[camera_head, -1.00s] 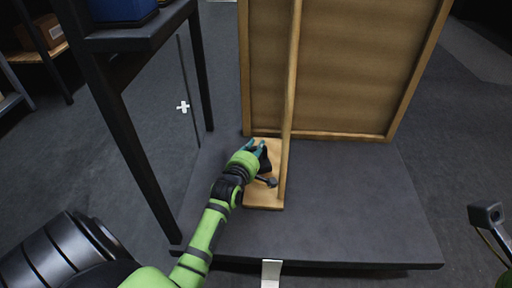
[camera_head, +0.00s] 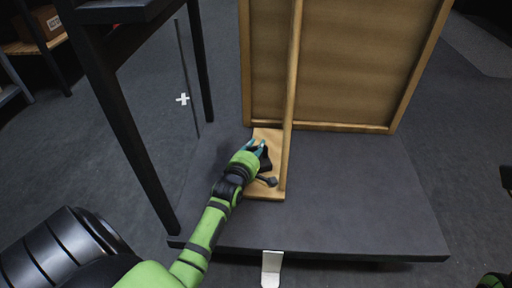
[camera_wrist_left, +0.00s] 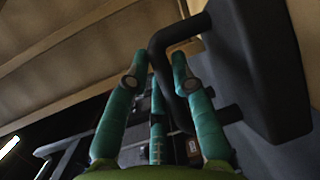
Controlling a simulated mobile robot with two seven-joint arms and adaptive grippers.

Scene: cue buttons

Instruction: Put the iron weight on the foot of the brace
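The iron weight (camera_head: 266,159) is a dark block with a bent handle. In the left wrist view its body (camera_wrist_left: 268,70) fills the right side and its handle passes between my teal fingers. My left gripper (camera_head: 256,144) is closed around that handle. The wooden foot of the brace (camera_head: 266,195) is a flat board at the base of the slanted pole (camera_head: 291,90). The weight appears over this board in the head view; I cannot tell whether it touches it. My right gripper is not in view.
A large wooden-framed panel (camera_head: 335,65) stands behind the foot on a low dark platform (camera_head: 350,205). A dark table leg (camera_head: 125,130) rises at the left, near my left arm. The platform is bare right of the foot. A white tab (camera_head: 271,268) hangs at its front edge.

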